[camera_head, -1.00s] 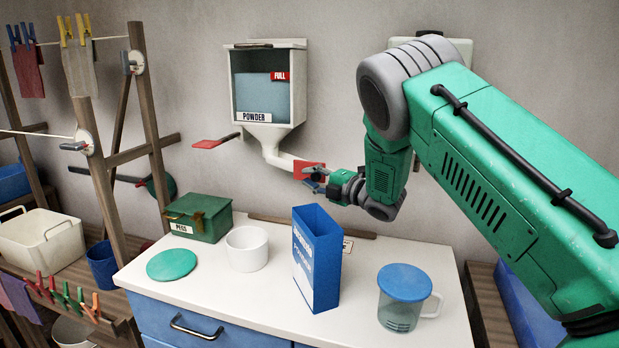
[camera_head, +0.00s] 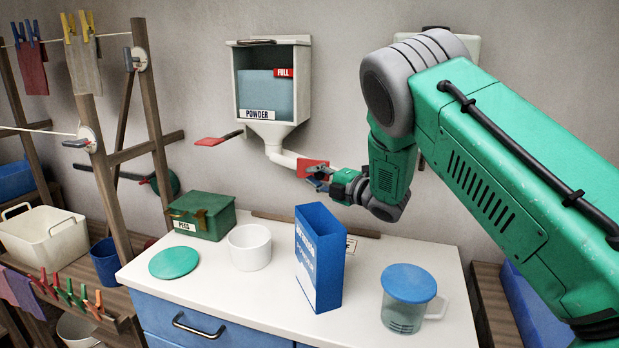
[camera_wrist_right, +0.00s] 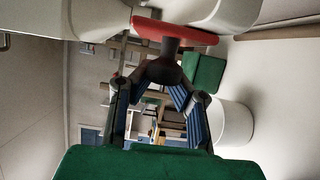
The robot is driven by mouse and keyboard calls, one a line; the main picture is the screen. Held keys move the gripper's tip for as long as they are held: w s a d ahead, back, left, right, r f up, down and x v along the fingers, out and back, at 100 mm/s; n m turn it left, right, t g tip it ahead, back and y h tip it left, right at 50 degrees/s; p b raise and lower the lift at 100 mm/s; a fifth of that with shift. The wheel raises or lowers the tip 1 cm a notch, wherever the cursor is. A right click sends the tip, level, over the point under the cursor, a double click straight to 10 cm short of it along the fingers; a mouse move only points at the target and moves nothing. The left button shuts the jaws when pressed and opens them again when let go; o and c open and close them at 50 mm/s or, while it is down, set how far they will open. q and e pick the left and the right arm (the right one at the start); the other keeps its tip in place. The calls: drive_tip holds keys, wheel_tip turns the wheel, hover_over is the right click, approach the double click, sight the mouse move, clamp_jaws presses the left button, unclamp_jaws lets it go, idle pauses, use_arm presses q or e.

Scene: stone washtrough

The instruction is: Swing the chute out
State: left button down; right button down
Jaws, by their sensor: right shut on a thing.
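The white powder dispenser (camera_head: 302,85) hangs on the wall, with a blue-grey fill showing in its window and a red FULL tag. Its white chute (camera_head: 283,157) slopes down to the right from the funnel and ends at a red plate (camera_head: 308,166). My right gripper (camera_head: 318,178) is at the chute's outer end. In the right wrist view, its fingers (camera_wrist_right: 165,72) are shut on the dark grip (camera_wrist_right: 168,50) below the red plate (camera_wrist_right: 178,28). The grip is largely hidden in the head view. My left gripper is not in view.
A red-ended lever (camera_head: 213,140) sticks out left of the funnel. On the counter (camera_head: 235,285) stand a green peg box (camera_head: 200,215), green disc (camera_head: 174,263), white cup (camera_head: 249,247), blue carton (camera_head: 318,258) and blue-lidded jug (camera_head: 408,283). A wooden drying rack is at left.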

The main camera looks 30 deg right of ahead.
drive_tip(key=shift+s+d+f, duration=0.2)
drive_tip(key=shift+d+f, duration=0.15)
drive_tip(key=shift+d, duration=0.05)
drive_tip(key=c, duration=1.5)
unclamp_jaws()
drive_tip(key=shift+s, duration=0.1)
drive_tip(key=shift+o, duration=0.9)
drive_tip(key=shift+s+d+r, duration=0.2)
drive_tip(key=shift+d, duration=0.1)
drive_tip(key=shift+w+d+f, duration=0.1)
drive_tip(key=shift+w+f, duration=0.05)
drive_tip(key=v, duration=1.2)
drive_tip(key=shift+a, duration=0.2)
drive_tip(key=shift+d, duration=0.1)
